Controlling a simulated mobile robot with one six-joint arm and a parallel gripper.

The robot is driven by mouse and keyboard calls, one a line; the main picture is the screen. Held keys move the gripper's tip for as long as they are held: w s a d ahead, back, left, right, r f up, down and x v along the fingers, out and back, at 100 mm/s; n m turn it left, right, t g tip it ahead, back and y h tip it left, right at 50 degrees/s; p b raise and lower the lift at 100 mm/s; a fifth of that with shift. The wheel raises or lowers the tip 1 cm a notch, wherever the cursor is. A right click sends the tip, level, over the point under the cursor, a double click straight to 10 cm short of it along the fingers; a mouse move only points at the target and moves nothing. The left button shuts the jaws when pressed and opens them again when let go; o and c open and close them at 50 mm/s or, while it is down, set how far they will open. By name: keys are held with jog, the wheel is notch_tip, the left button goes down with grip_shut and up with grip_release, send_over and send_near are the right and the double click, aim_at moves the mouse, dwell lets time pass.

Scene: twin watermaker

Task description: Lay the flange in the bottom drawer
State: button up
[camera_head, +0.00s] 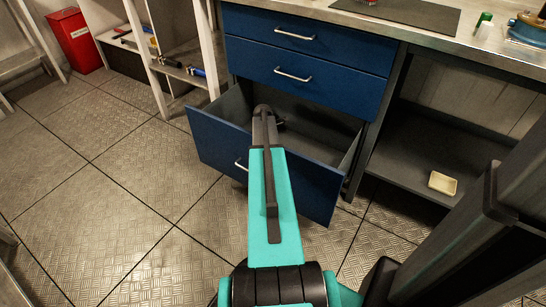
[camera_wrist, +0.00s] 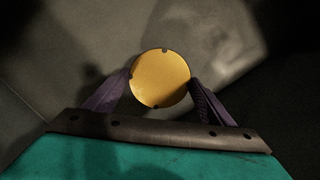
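The bottom drawer (camera_head: 215,148) of the blue cabinet is pulled open, and my arm reaches over its front into it. In the wrist view the flange (camera_wrist: 160,79) is a round gold disc with small dark notches at its rim. My gripper (camera_wrist: 160,82) has one purple finger at each side of the disc, both seeming to touch its edge. Behind the disc are grey, shadowed surfaces; I cannot tell whether it touches the drawer floor. In the head view my arm hides the flange and most of the gripper.
Two blue drawers (camera_head: 300,70) above are shut. An open shelf to the right holds a small cream tray (camera_head: 442,183). The worktop (camera_head: 480,45) bears a dark mat (camera_head: 410,12). A red bin (camera_head: 76,40) stands at the far left. The tiled floor on the left is clear.

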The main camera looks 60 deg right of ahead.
jog(key=o, duration=0.4)
jog(key=shift+r, duration=0.4)
notch_tip(320, 180, up, 12)
jog(key=w+a+p, duration=0.1)
jog(key=p, duration=0.2)
jog(key=shift+w+a+r+p, duration=0.15)
jog(key=shift+p, duration=0.15)
jog(key=shift+r, duration=0.1)
dwell(0.5)
